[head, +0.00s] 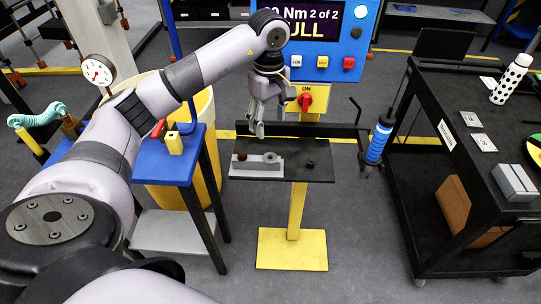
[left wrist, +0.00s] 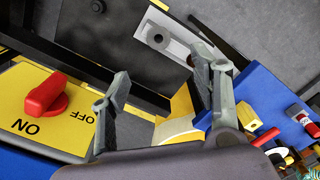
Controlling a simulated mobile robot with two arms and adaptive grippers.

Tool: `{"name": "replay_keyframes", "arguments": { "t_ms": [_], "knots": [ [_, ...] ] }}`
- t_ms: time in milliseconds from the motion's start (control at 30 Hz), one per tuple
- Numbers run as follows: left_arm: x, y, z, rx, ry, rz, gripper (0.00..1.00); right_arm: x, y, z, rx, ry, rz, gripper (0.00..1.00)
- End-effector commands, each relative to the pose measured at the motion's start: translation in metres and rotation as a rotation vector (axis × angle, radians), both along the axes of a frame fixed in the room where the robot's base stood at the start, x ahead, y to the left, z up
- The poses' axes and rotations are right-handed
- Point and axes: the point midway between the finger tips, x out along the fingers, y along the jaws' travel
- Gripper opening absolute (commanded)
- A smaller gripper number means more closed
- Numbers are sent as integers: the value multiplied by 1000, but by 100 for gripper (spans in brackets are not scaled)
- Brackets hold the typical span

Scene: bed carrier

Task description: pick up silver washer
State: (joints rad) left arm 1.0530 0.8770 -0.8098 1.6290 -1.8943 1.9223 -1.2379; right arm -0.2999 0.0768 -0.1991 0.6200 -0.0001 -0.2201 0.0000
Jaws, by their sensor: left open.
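The silver washer (head: 270,157) is a small pale ring on a light metal plate (head: 262,170), which lies on a small black shelf. In the left wrist view the washer (left wrist: 155,37) shows as a ring with a dark hole, beyond the fingertips. My left gripper (head: 257,129) is open and empty, pointing down above the back edge of the shelf, clear of the washer. Its two spread fingers also show in the left wrist view (left wrist: 162,65). My right gripper is not in view.
A brown round part (head: 242,156) sits left of the washer; a black nut (head: 310,163) lies right of it on the shelf (head: 322,174). Behind are a black bar and red switch (head: 306,99). A blue-lit tool (head: 378,143) hangs at right. A blue table (head: 172,172) stands left.

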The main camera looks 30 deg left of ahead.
Motion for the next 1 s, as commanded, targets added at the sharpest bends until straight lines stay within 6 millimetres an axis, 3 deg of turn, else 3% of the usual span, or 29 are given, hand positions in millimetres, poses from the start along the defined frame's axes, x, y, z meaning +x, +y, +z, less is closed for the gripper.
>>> {"name": "replay_keyframes", "arguments": {
  "t_ms": [300, 467, 700, 833, 1000],
  "knots": [
    [0, -1, -57, -3, 3, 1, 57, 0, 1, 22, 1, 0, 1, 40],
    [0, -1, -68, -2, -1, 1, 57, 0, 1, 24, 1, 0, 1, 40],
    [1, -3, -97, -4, 4, 1, 57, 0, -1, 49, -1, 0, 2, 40],
    [2, -2, -114, -4, 1, 2, 57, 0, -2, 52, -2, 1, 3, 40],
    [2, -2, -119, -2, -1, 1, 57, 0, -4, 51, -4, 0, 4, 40]
  ]
}}
